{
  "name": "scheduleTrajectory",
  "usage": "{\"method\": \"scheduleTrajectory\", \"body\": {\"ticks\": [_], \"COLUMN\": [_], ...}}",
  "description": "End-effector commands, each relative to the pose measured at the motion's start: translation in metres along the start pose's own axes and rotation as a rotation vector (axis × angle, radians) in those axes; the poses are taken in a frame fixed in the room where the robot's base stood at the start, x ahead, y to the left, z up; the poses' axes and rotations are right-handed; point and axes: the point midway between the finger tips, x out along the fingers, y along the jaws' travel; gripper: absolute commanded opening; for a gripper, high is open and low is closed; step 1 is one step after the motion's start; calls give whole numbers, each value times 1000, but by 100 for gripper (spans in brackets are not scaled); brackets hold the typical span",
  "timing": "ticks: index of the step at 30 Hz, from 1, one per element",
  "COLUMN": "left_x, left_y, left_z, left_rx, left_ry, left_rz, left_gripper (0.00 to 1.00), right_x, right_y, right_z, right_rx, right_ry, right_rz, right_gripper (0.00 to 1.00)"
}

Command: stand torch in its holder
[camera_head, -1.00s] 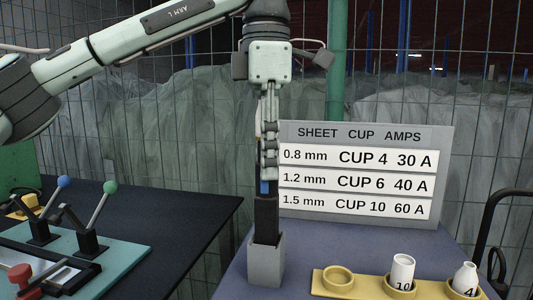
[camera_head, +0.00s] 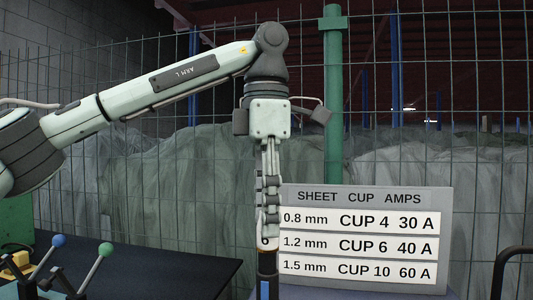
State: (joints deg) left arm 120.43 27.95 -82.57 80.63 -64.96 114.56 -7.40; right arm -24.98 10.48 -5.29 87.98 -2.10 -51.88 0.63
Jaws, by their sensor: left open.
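The torch (camera_head: 267,262) is upright, a dark body with a blue patch low down and a pale, orange-ringed top end. The bottom of the picture cuts it off. My left gripper (camera_head: 269,228) points straight down, with its open fingers just above the torch or around its top end; whether they touch it I cannot tell. The grey square holder is below the picture now, so how the torch sits in it is hidden. My right gripper does not show.
A sign with cup and amp figures (camera_head: 365,199) stands just right of the torch. A wire fence and a green post (camera_head: 334,100) are behind. At the lower left are blue-topped (camera_head: 58,241) and green-topped (camera_head: 105,249) levers beside a dark table (camera_head: 200,268).

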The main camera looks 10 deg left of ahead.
Motion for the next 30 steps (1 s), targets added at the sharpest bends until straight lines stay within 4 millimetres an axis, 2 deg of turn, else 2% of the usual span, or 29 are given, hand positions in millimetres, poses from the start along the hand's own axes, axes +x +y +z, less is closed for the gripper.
{"method": "scheduleTrajectory", "body": {"ticks": [1, 3, 11, 18, 30], "left_x": [-15, -34, -88, -106, -108], "left_y": [0, -1, -1, -1, -1], "left_z": [1, 1, 0, 0, 0], "left_rx": [-2, -3, -3, 0, 2], "left_ry": [-5, -3, -3, -1, -2], "left_rz": [7, 10, 9, 3, 2], "left_gripper": [49, 49, 49, 49, 49], "right_x": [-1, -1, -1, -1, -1], "right_y": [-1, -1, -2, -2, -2], "right_z": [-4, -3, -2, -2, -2], "right_rx": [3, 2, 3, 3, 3], "right_ry": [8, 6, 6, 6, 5], "right_rz": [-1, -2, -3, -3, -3], "right_gripper": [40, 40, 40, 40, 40]}}
